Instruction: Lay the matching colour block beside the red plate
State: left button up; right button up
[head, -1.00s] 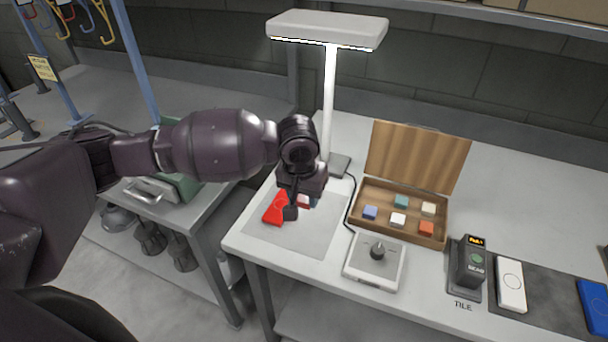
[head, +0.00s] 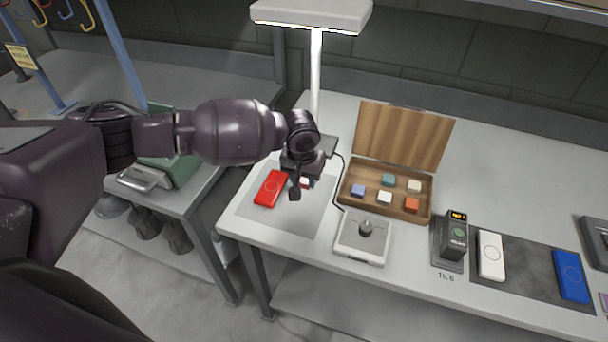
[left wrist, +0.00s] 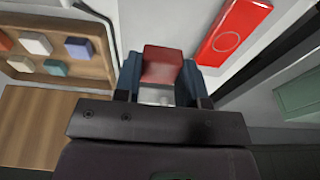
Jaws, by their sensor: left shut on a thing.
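The red plate (head: 270,188) lies on the grey mat (head: 305,215) under the lamp, and it also shows at the top right of the left wrist view (left wrist: 235,30). My left gripper (head: 299,186) is just right of the plate, pointing down over the mat. It is shut on a dark red block (left wrist: 162,64), which shows between its fingers in the left wrist view. The block is apart from the plate; whether it touches the mat I cannot tell. In the head view the gripper mostly hides the block. My right gripper is not in view.
An open wooden box (head: 428,212) holds several blocks, including blue, teal, white and orange-red ones. A dial device (head: 362,249) stands in front of it. The lamp post (head: 316,75) rises behind my gripper. A reader (head: 455,235), white plate (head: 491,255) and blue plate (head: 571,277) are at right.

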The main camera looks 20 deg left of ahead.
pick_arm(q)
notch_tip(320, 180, down, 4)
jog(key=b, duration=0.3)
jog(key=shift+b, duration=0.35)
jog(key=shift+f, duration=1.8)
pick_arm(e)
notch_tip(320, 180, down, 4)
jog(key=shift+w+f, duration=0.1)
